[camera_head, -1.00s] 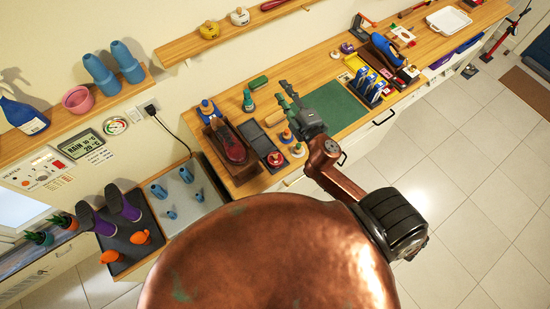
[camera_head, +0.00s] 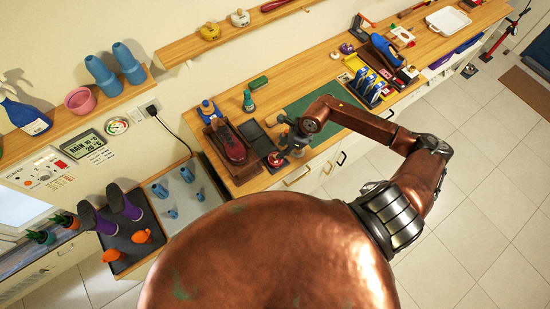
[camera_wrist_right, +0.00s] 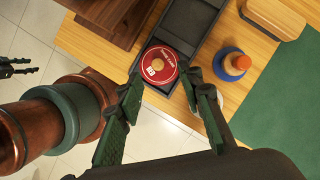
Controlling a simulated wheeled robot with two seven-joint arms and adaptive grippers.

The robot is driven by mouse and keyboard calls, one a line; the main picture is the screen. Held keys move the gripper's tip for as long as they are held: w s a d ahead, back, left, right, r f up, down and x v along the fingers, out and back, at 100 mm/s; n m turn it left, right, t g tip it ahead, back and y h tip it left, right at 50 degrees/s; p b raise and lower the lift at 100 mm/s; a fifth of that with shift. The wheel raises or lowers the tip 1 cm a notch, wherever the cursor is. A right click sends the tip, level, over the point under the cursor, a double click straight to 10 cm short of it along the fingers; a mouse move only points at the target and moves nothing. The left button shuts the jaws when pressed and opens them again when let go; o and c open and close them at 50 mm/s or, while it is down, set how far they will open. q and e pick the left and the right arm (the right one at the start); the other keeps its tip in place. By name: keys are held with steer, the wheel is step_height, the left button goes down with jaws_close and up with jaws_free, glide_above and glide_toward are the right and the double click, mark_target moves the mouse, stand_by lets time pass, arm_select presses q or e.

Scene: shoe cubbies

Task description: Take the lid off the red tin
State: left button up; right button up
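The red tin (camera_wrist_right: 148,75) has a round red lid with white lettering and a tan knob. It sits in the end of a dark tray (camera_wrist_right: 192,30), and the head view also shows it (camera_head: 275,160). My right gripper (camera_wrist_right: 163,82) is open, with green-padded fingers on either side of the tin's near edge. It looks empty; contact with the lid cannot be told. In the head view the right gripper (camera_head: 286,143) is beside the tin, partly hidden by its wrist. A dark two-pronged shape at the wrist view's left edge appears to be my left gripper (camera_wrist_right: 32,67), prongs apart.
A blue-based pot with an orange top (camera_wrist_right: 231,63) stands close right of the tin. A green mat (camera_wrist_right: 285,95) lies further right. A wooden shoe box (camera_head: 229,146) is left of the tray. White drawers (camera_head: 315,172) with handles are below the counter edge.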

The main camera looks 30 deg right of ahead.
steer(key=p+x, duration=0.2)
steer(key=x, duration=0.3)
steer(key=shift+s+a+f, duration=0.1)
steer(key=shift+s+a, duration=0.05)
steer(key=shift+a+f, duration=0.1)
steer(key=shift+f, duration=0.35)
steer(key=c, duration=0.9)
